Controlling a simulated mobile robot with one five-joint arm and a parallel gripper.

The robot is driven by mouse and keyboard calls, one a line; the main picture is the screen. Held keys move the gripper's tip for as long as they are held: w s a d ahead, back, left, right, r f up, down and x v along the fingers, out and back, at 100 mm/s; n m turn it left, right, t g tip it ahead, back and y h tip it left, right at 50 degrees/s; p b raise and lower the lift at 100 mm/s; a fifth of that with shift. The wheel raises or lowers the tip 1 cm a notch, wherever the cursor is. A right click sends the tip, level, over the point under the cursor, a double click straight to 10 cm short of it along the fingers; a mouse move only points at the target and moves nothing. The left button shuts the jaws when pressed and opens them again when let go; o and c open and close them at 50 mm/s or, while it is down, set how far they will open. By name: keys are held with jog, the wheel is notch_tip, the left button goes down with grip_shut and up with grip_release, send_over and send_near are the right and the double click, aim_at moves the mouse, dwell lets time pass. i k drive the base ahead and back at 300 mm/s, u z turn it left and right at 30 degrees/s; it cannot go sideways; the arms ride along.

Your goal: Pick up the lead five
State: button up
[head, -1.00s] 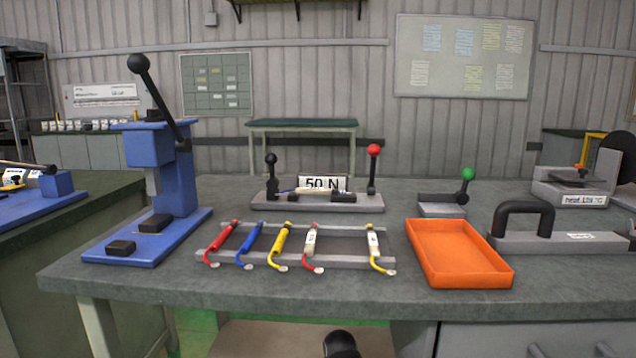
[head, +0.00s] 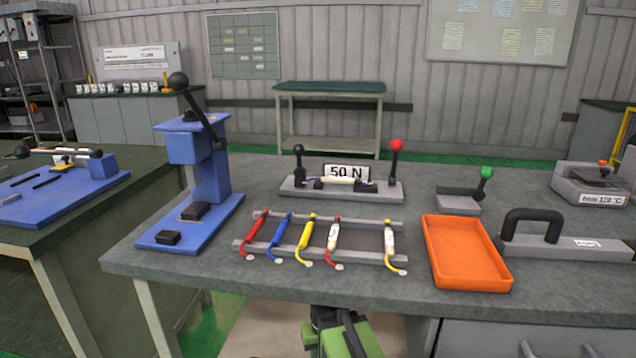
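Several leads lie across a grey two-rail rack (head: 367,256) on the bench. From left to right they are a red lead (head: 256,233), a blue lead (head: 281,234), a yellow lead (head: 306,234), a white-bodied lead with red ends (head: 333,238) and, apart at the right, a white-bodied lead with yellow ends (head: 389,240). The last is fifth from the left; marks on the white bodies are too small to read. Part of my green and black arm shows at the bottom centre, below the bench edge. I cannot make out my gripper's fingers.
A blue lever press (head: 207,175) stands left of the rack. A fixture marked 50 N (head: 345,190) is behind it. An orange tray (head: 464,252) is to its right, then a block with a black handle (head: 532,225). The bench front edge is clear.

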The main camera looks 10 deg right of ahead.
aim_at(324, 179)
jog(key=u, duration=5.05)
jog(key=i, duration=0.1)
jog(key=z, duration=3)
jog(key=k, duration=1.45)
jog(key=z, duration=0.6)
jog(key=i, duration=1)
jog(key=u, duration=0.15)
